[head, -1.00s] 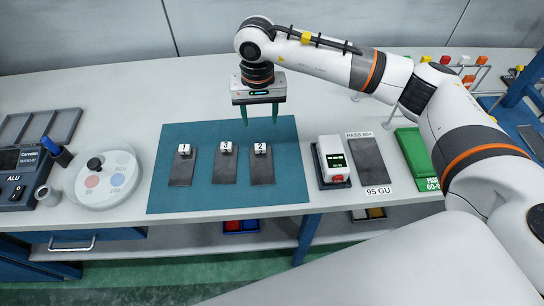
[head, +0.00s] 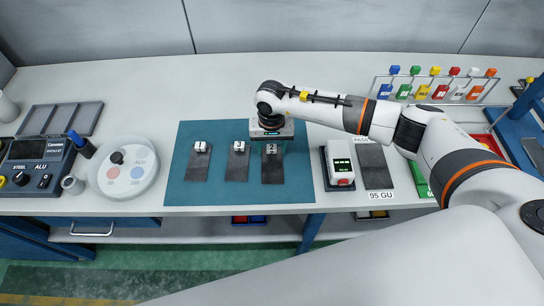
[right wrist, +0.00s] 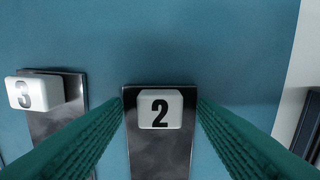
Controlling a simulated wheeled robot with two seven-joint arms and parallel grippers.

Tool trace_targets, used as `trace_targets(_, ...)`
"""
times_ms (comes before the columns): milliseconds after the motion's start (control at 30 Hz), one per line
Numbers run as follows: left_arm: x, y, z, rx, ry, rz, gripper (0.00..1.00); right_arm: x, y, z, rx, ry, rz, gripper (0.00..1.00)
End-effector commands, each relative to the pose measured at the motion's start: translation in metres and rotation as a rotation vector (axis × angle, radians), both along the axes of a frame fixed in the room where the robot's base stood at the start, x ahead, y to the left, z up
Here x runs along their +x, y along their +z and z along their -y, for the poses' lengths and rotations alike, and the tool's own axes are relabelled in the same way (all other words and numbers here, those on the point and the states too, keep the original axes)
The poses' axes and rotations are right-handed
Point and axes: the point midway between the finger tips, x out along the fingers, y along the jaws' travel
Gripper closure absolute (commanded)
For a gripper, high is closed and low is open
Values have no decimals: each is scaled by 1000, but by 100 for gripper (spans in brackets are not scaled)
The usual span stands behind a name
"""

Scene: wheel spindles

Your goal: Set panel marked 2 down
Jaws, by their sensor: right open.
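The panel marked 2 (head: 274,168) lies flat on the teal mat (head: 300,186), rightmost of three dark panels. Its white block with the number 2 also shows in the right wrist view (right wrist: 160,109). My right gripper (right wrist: 160,105) is open, its green fingers on either side of the panel's numbered end, with gaps to the block. In the head view the gripper body hides its fingertips. The panel marked 3 (head: 237,168) lies to its left, and the panel marked 1 (head: 199,166) further left. My left gripper is not in view.
A white device with a green display (head: 340,163) and a dark plate (head: 374,165) labelled 95 GU stand right of the mat. A round white tray (head: 127,180) is to the left. A rack of coloured tags (head: 437,88) stands at the back right.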

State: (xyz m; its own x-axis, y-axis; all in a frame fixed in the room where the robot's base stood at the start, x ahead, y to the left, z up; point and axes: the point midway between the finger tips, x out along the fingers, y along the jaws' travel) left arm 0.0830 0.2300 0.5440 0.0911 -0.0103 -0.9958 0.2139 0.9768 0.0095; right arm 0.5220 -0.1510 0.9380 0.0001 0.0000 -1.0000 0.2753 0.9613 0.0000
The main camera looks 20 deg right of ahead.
Motion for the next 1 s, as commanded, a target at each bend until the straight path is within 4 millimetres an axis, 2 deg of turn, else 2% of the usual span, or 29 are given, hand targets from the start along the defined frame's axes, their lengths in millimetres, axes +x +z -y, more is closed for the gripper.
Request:
trace_targets(133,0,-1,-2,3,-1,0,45,0,0,0,0,0,0,47)
trace_targets(433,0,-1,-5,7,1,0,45,0,0,0,0,0,0,96)
trace_targets(500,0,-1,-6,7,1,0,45,0,1,0,1,0,0,100)
trace_targets(767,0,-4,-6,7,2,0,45,1,7,0,1,1,3,100)
trace_targets(867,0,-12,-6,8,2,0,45,2,21,0,1,2,5,100)
trace_targets(1000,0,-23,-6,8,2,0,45,2,49,1,0,2,7,100)
